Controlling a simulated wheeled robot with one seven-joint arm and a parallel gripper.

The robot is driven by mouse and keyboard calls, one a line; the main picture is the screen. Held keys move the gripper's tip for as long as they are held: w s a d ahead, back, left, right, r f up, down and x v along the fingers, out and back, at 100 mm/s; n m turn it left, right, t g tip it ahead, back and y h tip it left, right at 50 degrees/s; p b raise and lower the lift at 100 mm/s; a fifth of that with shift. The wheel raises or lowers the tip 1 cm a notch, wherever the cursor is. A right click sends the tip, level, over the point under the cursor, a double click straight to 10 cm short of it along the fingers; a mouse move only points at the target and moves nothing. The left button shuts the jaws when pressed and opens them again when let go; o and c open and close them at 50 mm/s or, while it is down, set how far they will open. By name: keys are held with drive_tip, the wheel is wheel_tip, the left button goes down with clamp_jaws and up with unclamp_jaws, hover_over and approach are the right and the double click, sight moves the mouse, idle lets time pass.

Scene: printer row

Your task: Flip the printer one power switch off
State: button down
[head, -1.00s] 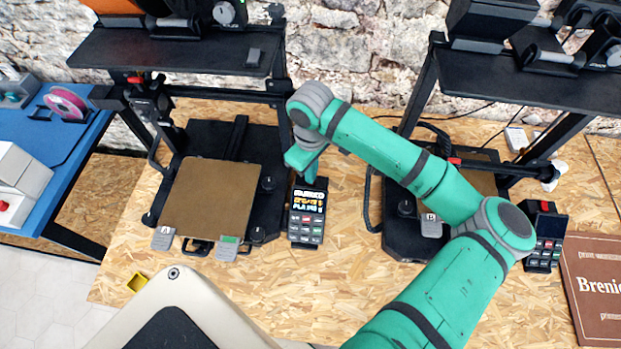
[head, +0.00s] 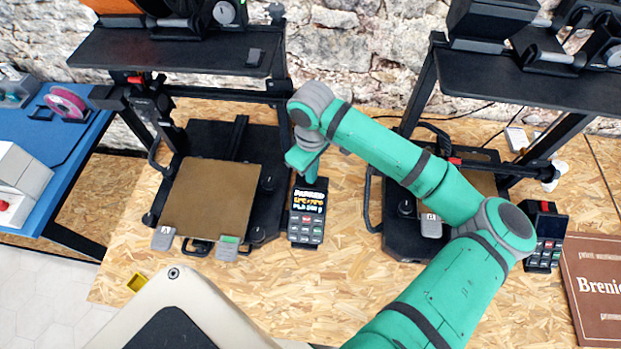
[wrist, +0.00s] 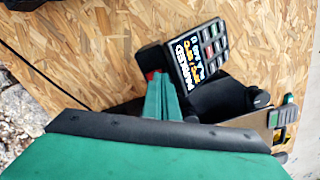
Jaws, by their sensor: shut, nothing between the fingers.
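The left printer, with a brown bed (head: 210,200) and a tag A (head: 163,238), stands at the left of the bench. Its control box (head: 307,212), with a lit screen and several keys, stands at its right side; the box also shows in the wrist view (wrist: 193,58). A small red patch, apparently the power switch (wrist: 151,75), shows at the box's end, partly hidden by my fingers. My gripper (wrist: 160,88) is shut and empty, its tips close beside this red patch. I cannot tell whether they touch it. In the head view my gripper (head: 311,176) is at the box's far end.
A second printer with tag B (head: 431,226) stands to the right, behind my arm. Its control box (head: 544,240) has a red switch (head: 545,206) on top. A brown sign (head: 595,285) lies at the far right. Bare bench (head: 290,285) lies in front of the left box.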

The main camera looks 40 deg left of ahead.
drive_tip(key=shift+f, duration=0.7)
idle(1.1)
wheel_tip(320, 180, up, 7)
idle(1.1)
drive_tip(key=shift+w, duration=0.1)
idle(0.4)
